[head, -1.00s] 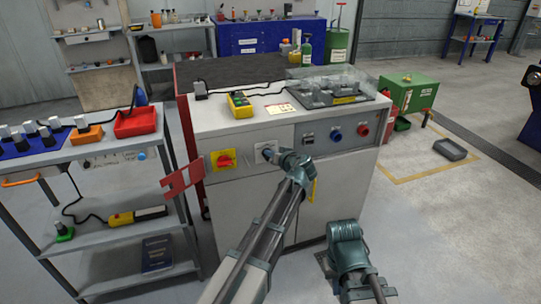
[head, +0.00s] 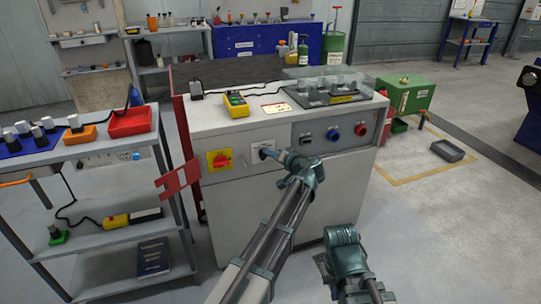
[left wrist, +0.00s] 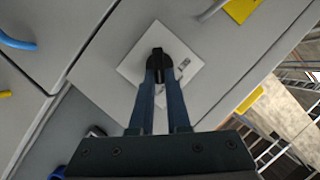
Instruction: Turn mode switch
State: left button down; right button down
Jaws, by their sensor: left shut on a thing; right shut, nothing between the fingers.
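The mode switch is a dark knob (left wrist: 158,58) on a white square plate (left wrist: 182,70) on the cabinet's front. In the head view its plate (head: 258,146) shows right of the yellow and red switch, partly behind my left gripper. My left gripper (head: 268,153) reaches the plate from the right. In the left wrist view its two fingers (left wrist: 159,76) are shut on the knob. The plate looks rotated in that view, as the wrist is tilted. My right gripper (head: 341,236) is low in front of the cabinet, away from the switch, its fingertips hard to see.
The grey cabinet (head: 240,192) carries a red rotary switch on a yellow plate (head: 220,160) to the left and blue (head: 334,135) and red (head: 360,130) knobs to the right. A red flap (head: 178,180) juts out at its left edge. A shelf cart (head: 95,240) stands left.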

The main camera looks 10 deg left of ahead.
pick_arm(q)
jog(key=c, duration=0.9)
grip_release()
jog(key=shift+w+a, duration=0.1)
